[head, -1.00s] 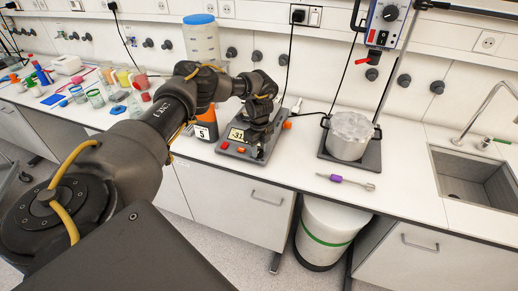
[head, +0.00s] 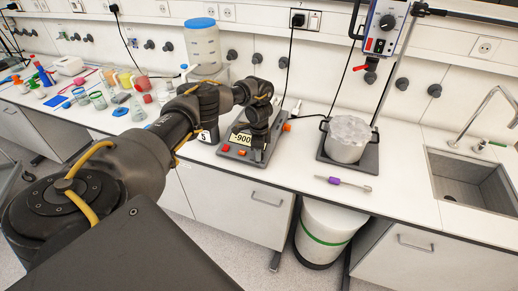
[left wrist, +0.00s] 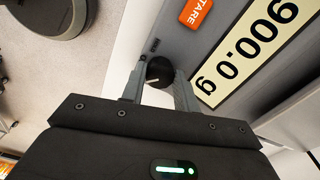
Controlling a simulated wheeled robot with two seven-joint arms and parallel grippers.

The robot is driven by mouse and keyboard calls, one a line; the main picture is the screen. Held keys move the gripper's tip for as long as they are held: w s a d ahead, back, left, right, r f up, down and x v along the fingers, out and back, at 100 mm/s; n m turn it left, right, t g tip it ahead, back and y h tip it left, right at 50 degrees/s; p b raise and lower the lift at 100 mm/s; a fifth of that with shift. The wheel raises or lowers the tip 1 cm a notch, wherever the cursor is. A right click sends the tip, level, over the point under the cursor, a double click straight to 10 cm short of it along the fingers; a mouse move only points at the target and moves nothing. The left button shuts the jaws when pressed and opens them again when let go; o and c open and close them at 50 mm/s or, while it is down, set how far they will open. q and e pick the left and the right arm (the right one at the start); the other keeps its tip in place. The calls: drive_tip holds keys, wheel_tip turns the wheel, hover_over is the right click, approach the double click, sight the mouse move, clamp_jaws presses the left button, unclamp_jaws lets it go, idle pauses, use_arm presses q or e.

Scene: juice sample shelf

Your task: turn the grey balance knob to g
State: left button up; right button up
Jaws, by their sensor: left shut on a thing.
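The balance (head: 233,146) stands on the bench in the middle of the head view, under my left arm. Its display (head: 243,139) reads -900 there. The balance knob (left wrist: 160,70) is round and dark with a pale pointer line. My left gripper (left wrist: 160,85) is shut on the knob, one finger on each side. In the head view my left gripper (head: 258,148) hangs over the balance and hides the knob.
An orange TARE button (left wrist: 196,12) is close beside the knob. Behind my arm stands a large blue-lidded container (head: 204,45). A pot (head: 348,140) on a dark plate and a purple-handled tool (head: 335,181) are to the right. Coloured labware crowds the left bench.

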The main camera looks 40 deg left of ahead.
use_arm(q)
drive_tip(key=shift+n, duration=0.5)
drive_tip(key=o, duration=1)
drive_tip(key=shift+c, duration=0.2)
drive_tip(key=shift+r, duration=0.25)
wheel_tip(320, 180, up, 10)
drive_tip(key=shift+r+p, duration=0.2)
drive_tip(key=shift+p, duration=0.2)
drive_tip(key=shift+w, duration=0.1)
